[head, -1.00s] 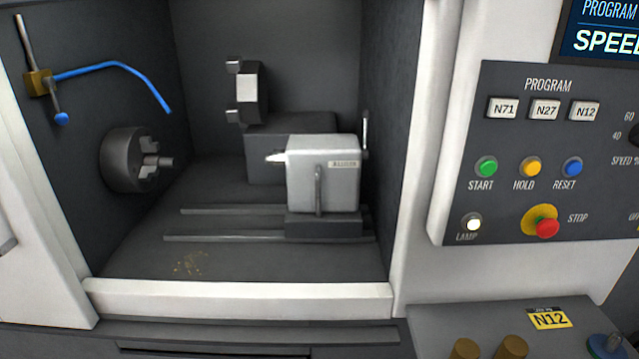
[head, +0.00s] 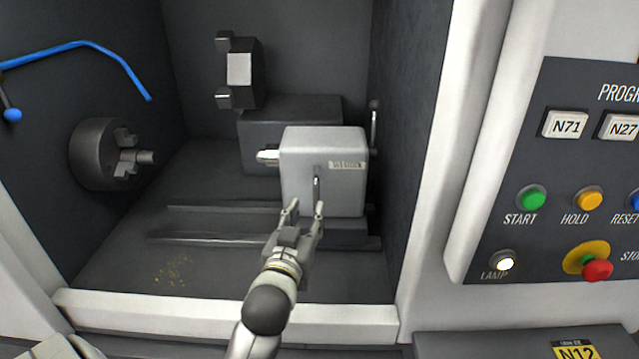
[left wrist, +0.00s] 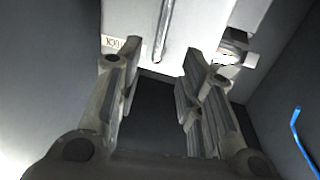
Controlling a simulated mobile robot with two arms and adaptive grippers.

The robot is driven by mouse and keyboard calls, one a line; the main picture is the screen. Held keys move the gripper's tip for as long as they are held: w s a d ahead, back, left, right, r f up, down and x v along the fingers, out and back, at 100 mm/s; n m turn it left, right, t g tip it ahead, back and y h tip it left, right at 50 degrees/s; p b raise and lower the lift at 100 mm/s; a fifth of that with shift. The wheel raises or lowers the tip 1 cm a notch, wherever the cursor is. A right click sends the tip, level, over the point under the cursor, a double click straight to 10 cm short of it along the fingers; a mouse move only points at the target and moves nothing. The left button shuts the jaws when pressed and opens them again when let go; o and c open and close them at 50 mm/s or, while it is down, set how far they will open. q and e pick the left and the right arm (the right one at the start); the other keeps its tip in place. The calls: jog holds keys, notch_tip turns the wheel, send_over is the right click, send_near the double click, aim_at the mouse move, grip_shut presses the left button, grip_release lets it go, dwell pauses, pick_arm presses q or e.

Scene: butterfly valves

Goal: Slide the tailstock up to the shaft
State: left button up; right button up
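The tailstock (head: 323,158) is a light grey block on a dark base over the rails, at the right of the machine's chamber. Its pointed centre (head: 268,156) faces left. A thin upright lever (head: 317,182) is on its front; it also shows in the left wrist view (left wrist: 166,28). The shaft (head: 146,157) is a short stub in the chuck (head: 95,154) on the left wall, with a wide gap to the tailstock. My left gripper (head: 306,207) is open and empty, its fingers pointing at the tailstock's front below the lever. My right gripper is not in view.
Rails (head: 220,236) run along the chamber floor. A white sill (head: 220,311) crosses the front. A dark turret with tool holders (head: 240,75) stands behind. A blue hose (head: 100,50) hangs at upper left. The control panel (head: 570,170) is at right.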

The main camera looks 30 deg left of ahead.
aim_at(315, 193)
pick_arm(q)
jog(key=x, duration=0.1)
jog(key=p+x, duration=0.1)
jog(key=x, duration=0.1)
jog(key=shift+w+r, duration=0.2)
jog(key=shift+r, duration=0.15)
jog(key=x, duration=0.3)
jog(key=shift+w+f, duration=0.1)
jog(key=shift+f, duration=0.1)
jog(key=shift+p+x, duration=0.35)
jog(key=shift+x, duration=0.6)
jog(key=shift+w+a, duration=0.2)
jog(key=shift+w, duration=0.05)
jog(key=shift+w+f, duration=0.1)
jog(key=shift+w, duration=0.1)
jog(key=shift+w+a, duration=0.1)
jog(key=shift+c, duration=1.4)
grip_shut()
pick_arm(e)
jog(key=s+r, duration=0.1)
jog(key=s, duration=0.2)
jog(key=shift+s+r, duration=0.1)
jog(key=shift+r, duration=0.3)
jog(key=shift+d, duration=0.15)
